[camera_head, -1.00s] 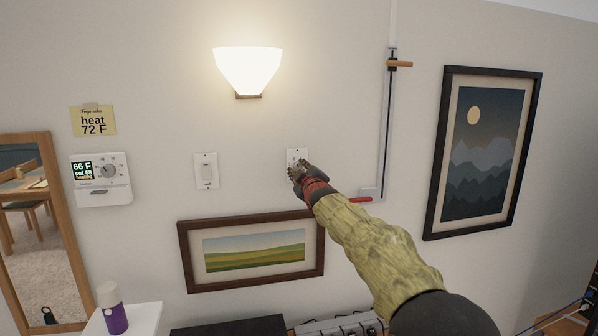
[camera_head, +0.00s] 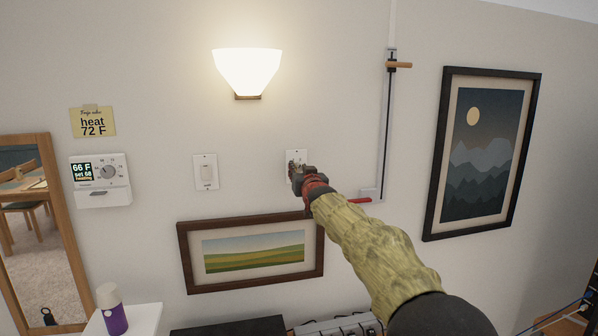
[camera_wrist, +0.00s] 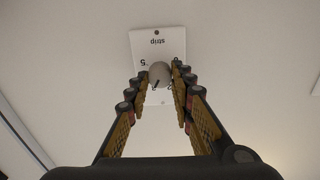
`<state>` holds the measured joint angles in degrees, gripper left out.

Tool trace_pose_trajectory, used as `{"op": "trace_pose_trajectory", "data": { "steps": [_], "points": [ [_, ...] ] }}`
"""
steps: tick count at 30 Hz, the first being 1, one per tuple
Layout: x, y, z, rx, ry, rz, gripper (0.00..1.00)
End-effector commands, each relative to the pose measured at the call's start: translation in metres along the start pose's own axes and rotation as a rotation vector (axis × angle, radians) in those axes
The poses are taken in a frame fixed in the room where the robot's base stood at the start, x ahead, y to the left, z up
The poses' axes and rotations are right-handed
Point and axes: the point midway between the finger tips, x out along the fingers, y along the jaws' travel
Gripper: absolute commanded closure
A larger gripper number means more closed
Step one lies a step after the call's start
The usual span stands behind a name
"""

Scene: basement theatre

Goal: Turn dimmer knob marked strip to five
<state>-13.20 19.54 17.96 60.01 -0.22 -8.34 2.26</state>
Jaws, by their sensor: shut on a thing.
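The white dimmer plate (camera_wrist: 166,45) is fixed to the wall and reads "strip" in the wrist view, where the lettering appears upside down. A "5" shows beside its round grey knob (camera_wrist: 158,72), which has a dark pointer line. The fingers of my gripper (camera_wrist: 161,82) are shut on the knob, one on each side. In the head view the plate (camera_head: 297,155) is mostly hidden behind my gripper (camera_head: 297,172). The knob's exact setting is hard to read because the fingers cover part of the scale.
A wall switch (camera_head: 206,172) and a thermostat (camera_head: 101,180) are to the left. A lit sconce (camera_head: 248,70) is above, a landscape picture (camera_head: 187,255) below.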

Motion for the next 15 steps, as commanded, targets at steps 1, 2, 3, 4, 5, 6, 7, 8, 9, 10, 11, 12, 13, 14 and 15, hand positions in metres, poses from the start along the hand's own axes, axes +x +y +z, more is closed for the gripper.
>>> {"op": "trace_pose_trajectory", "data": {
  "steps": [1, 2, 3, 4, 5, 6, 7, 8, 9, 10, 11, 12, 13, 14, 15],
  "points": [
    [0.0008, 0.0003, 0.0074, 0.044, -0.012, 0.001, 1.00],
    [0.0008, 0.0003, 0.0074, 0.072, -0.012, 0.002, 1.00],
    [0.0009, 0.0004, 0.0075, 0.111, -0.013, 0.002, 1.00],
    [0.0009, 0.0005, 0.0075, 0.139, -0.013, 0.003, 1.00],
    [0.0008, 0.0005, 0.0076, 0.168, -0.014, 0.003, 1.00],
    [0.0009, 0.0006, 0.0079, 0.206, -0.016, 0.004, 1.00],
    [0.0009, 0.0006, 0.0082, 0.234, -0.017, 0.005, 1.00],
    [0.0009, 0.0007, 0.0085, 0.263, -0.018, 0.005, 1.00],
    [0.0009, 0.0008, 0.0090, 0.300, -0.019, 0.006, 1.00],
    [0.0009, 0.0008, 0.0092, 0.329, -0.020, 0.007, 1.00],
    [0.0010, 0.0009, 0.0092, 0.358, -0.021, 0.007, 1.00],
    [0.0010, 0.0010, 0.0092, 0.395, -0.021, 0.008, 1.00],
    [0.0010, 0.0010, 0.0093, 0.424, -0.022, 0.008, 1.00],
    [0.0011, 0.0011, 0.0097, 0.452, -0.023, 0.009, 1.00],
    [0.0011, 0.0012, 0.0103, 0.489, -0.024, 0.010, 1.00]
  ]
}}
